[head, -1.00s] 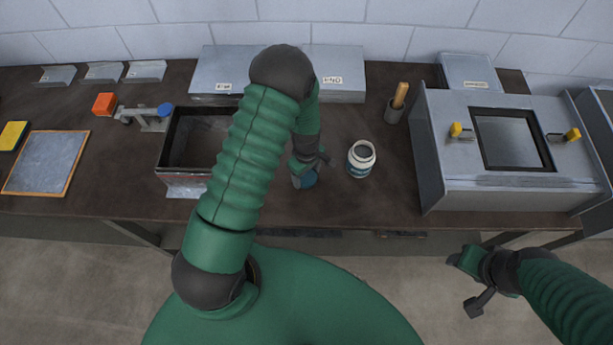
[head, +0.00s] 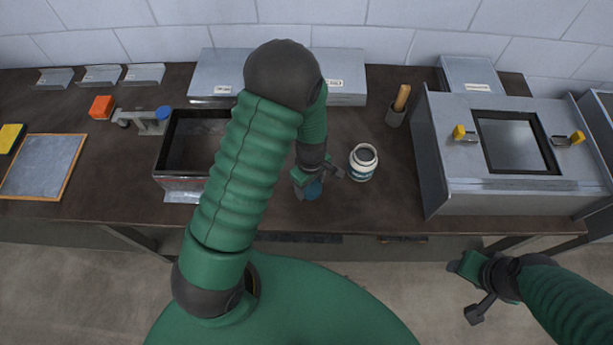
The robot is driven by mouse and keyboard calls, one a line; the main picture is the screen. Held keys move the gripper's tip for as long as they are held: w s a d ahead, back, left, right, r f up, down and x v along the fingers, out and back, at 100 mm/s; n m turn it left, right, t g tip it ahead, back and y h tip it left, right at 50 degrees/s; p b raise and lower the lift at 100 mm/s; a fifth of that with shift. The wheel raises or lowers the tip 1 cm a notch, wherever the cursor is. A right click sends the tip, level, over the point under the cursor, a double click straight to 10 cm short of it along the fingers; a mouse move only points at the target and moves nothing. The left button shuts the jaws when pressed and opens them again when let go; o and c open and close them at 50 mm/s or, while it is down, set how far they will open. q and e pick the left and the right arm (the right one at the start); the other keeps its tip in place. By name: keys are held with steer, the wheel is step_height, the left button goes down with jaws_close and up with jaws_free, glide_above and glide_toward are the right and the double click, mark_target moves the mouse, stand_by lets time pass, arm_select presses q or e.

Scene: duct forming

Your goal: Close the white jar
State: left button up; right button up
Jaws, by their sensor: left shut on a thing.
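The white jar (head: 362,173) stands upright on the dark bench in the head view. Its top is open, showing a dark inside, and a blue-green label is on its front. My right gripper (head: 473,287) is open and empty at the lower right, in front of the bench edge.
An open dark-rimmed bin (head: 170,155) stands left, partly behind my left arm. A cup with a wooden handle (head: 396,115) stands behind the jar to the right. A large grey cabinet (head: 437,165) blocks the right. Bench around the jar's front is clear.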

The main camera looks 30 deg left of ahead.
arm_select(q)
steer(key=s+d, duration=0.2)
steer(key=d, duration=0.1)
steer(key=s+d+b, duration=0.1)
steer(key=s+d, duration=0.2)
steer(key=s+d+r, duration=0.1)
steer(key=s+d, duration=0.1)
steer(key=shift+s+d, duration=0.35)
steer(key=shift+d, duration=0.05)
arm_select(e)
steer(key=shift+d+f, duration=0.1)
steer(key=shift+f, duration=0.8)
arm_select(q)
steer(key=shift+a, duration=0.1)
arm_select(e)
steer(key=shift+o, duration=0.3)
